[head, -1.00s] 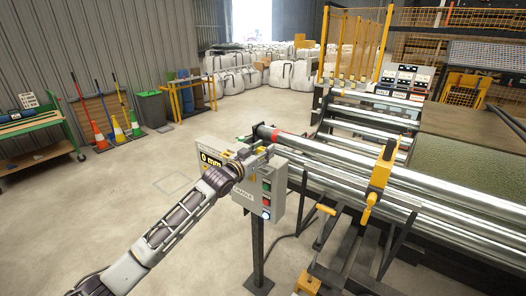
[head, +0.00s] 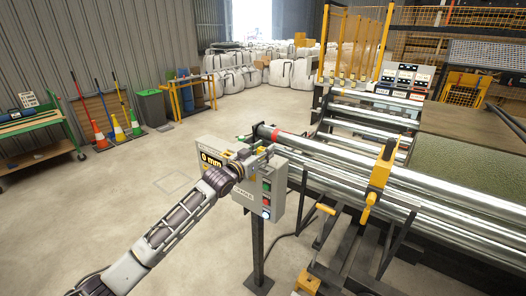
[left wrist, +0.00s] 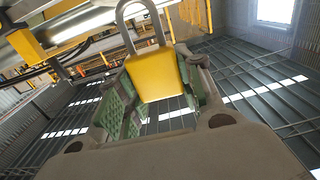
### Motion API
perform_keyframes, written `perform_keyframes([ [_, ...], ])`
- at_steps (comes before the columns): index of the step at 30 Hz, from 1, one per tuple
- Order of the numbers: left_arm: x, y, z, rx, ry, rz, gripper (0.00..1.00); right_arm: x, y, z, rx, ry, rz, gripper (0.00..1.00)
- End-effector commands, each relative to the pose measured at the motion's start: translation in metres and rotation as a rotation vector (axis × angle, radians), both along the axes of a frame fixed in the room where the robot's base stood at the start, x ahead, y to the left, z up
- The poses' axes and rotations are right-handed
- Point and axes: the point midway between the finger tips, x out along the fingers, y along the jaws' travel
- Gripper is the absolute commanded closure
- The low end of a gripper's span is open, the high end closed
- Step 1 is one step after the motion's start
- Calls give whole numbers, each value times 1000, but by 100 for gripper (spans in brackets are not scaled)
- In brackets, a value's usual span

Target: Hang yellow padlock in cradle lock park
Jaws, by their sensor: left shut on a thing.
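The yellow padlock (left wrist: 155,74) is between the green-padded fingers of my left gripper (left wrist: 153,90), which is shut on it. Its grey shackle points up and away from the palm in the left wrist view. In the head view my left gripper (head: 258,155) is at the top of the grey cradle control box (head: 256,196), partly covering its upper face. The padlock is too small to make out there, and I cannot pick out the lock park or tell whether the shackle touches anything. My right gripper is out of view.
The box stands on a dark post (head: 258,250). Long steel rollers (head: 340,165) run behind and right of it, with a yellow-and-black arm (head: 379,175) across them. Open concrete floor (head: 120,200) lies to the left.

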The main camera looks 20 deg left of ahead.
Motion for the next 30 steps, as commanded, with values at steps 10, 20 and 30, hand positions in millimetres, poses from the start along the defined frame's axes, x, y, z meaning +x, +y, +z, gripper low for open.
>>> perform_keyframes([
  [10, 0, 0, 0, 0, -1, 0, 90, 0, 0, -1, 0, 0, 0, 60],
  [20, 0, 0, -5, 0, -1, 0, 90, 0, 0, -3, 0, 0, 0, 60],
  [30, 0, 0, -10, 0, -1, 0, 90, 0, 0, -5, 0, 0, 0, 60],
])
